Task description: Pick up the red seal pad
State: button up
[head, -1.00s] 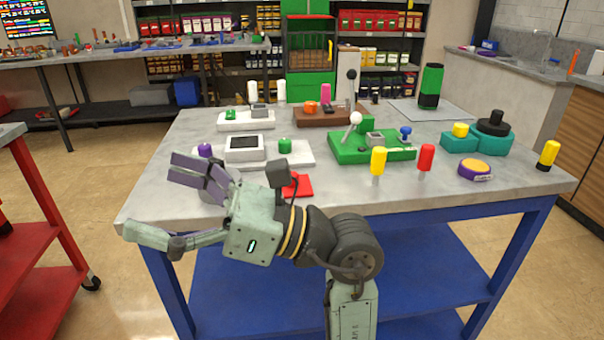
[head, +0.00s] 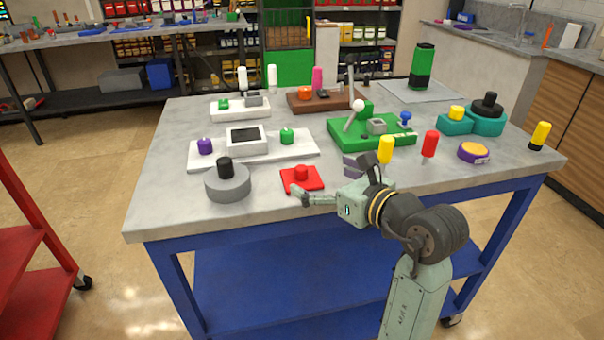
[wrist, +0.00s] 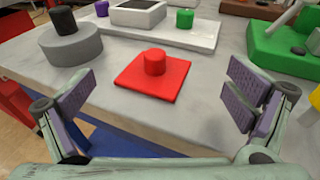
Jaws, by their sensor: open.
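The red seal pad (head: 302,180) is a flat red square with a short round red knob on top. It lies on the grey table near the front edge. In the wrist view the red seal pad (wrist: 153,76) is centred ahead of and between the two fingers. My gripper (head: 325,182) is at the table's front edge, just right of the pad in the head view. In the wrist view my gripper (wrist: 158,112) has its fingers wide apart with nothing between them.
A grey round base with a black knob (head: 227,182) stands left of the pad. A white panel (head: 253,148) lies behind it, and a green block (head: 371,134) lies behind right. Yellow (head: 386,149) and red (head: 430,143) cylinders stand right. Bare table surrounds the pad.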

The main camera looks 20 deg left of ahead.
aim_at(305, 167)
jog(key=p+x, duration=0.2)
jog(key=x, duration=0.4)
jog(key=shift+w+a, duration=0.2)
jog(key=shift+a, duration=0.05)
jog(key=shift+c, duration=0.2)
jog(key=c, duration=1.6)
jog(key=shift+r, duration=0.15)
